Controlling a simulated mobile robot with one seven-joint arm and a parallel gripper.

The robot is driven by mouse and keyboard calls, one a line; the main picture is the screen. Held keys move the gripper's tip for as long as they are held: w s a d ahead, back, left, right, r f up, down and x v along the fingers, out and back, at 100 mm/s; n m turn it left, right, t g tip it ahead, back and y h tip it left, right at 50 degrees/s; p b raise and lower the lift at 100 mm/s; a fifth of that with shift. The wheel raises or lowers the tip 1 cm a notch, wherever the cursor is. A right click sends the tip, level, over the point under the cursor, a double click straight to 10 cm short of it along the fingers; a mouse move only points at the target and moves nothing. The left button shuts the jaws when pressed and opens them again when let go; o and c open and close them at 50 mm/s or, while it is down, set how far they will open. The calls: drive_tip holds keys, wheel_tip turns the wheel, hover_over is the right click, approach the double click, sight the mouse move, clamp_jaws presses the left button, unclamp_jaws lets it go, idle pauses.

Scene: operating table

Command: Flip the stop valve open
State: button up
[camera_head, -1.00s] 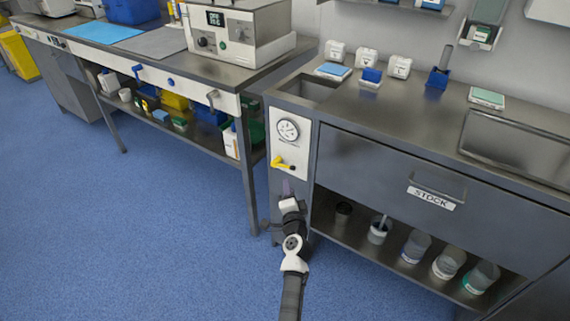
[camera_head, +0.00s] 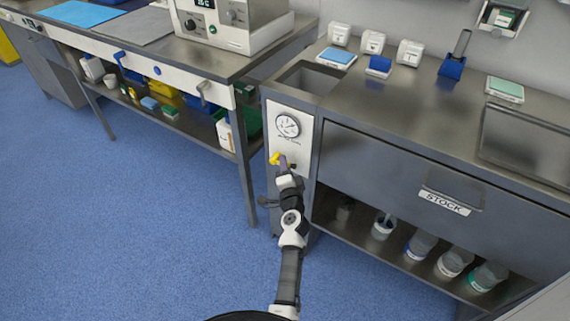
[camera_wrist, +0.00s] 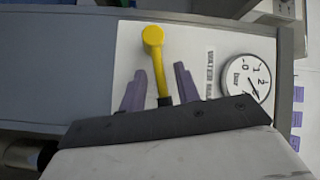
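The stop valve's yellow handle (camera_head: 274,158) is on the white panel (camera_head: 299,111) at the left end of the steel counter, below a round gauge. In the wrist view the yellow handle (camera_wrist: 157,62) runs from its thick rounded end down between my two purple fingers. My gripper (camera_wrist: 161,87) is open around the handle, with a gap showing on each side. In the head view my gripper (camera_head: 284,164) covers part of the handle. The handle's lower end is hidden behind the gripper body in the wrist view.
The pressure gauge (camera_wrist: 246,78) is beside my right finger in the wrist view. The STOCK drawer (camera_head: 400,172) and a shelf with several bottles are to the right. A table leg (camera_head: 244,172) stands close on the left. The blue floor (camera_head: 160,220) in front is clear.

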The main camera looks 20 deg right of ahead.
drive_tip(key=shift+s, duration=0.1)
clamp_jaws()
drive_tip(key=f+m+t+b, duration=0.1)
drive_tip(key=m+b, duration=0.1)
drive_tip(key=b, duration=0.7)
drive_tip(key=shift+f+t+h+b, duration=0.25)
drive_tip(key=shift+t+h+b, duration=0.05)
drive_tip(key=shift+h, duration=0.1)
drive_tip(key=shift+m, duration=0.3)
drive_tip(key=shift+r, duration=0.15)
